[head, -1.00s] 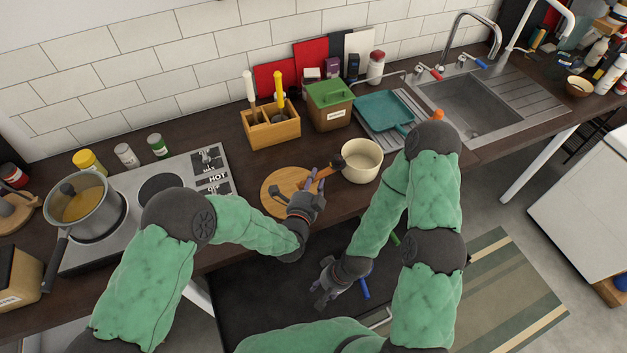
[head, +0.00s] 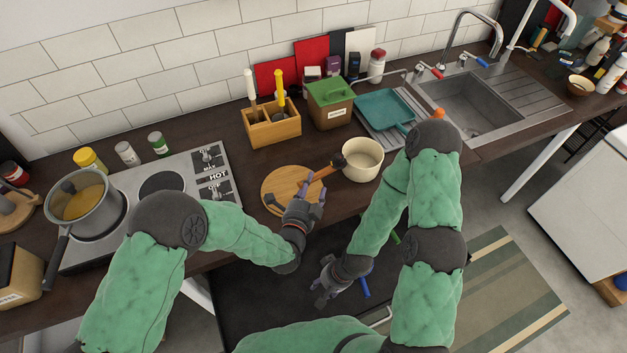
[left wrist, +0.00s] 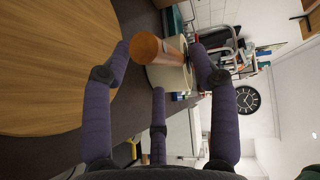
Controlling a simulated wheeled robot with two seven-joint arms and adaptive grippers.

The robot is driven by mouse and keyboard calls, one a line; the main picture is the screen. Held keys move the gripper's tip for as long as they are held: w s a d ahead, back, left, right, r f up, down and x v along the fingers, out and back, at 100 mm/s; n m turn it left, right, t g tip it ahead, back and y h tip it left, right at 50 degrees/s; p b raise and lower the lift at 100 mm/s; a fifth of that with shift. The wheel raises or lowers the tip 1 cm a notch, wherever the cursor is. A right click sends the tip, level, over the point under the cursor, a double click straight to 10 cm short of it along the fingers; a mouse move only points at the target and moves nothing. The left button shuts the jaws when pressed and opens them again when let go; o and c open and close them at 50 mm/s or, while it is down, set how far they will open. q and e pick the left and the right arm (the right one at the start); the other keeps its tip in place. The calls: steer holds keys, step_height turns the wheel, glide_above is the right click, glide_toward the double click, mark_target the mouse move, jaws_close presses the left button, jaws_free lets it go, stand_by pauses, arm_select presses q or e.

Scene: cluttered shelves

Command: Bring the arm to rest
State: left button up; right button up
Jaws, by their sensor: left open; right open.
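My left gripper (head: 308,200) is open, over the front edge of the counter by the round wooden board (head: 282,180). In the left wrist view its spread purple fingers (left wrist: 158,75) are empty. The wooden handle (left wrist: 150,48) of the cream saucepan (head: 362,160) points toward that camera, beyond the fingers; I see no grip on it. The saucepan stands on the counter to the right of the board. My right gripper (head: 325,287) is open and lower, in front of the counter, with nothing seen in it.
A grey pot (head: 83,203) with yellowish contents stands on the stove (head: 140,215) at left. A wooden utensil box (head: 271,128), a green-lidded container (head: 330,103) and a teal pan (head: 384,108) stand at the back. The sink (head: 480,105) is at right.

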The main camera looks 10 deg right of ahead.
arm_select(q)
steer(key=v, duration=0.8)
steer(key=shift+s+a+r, duration=0.1)
steer(key=shift+s, duration=0.1)
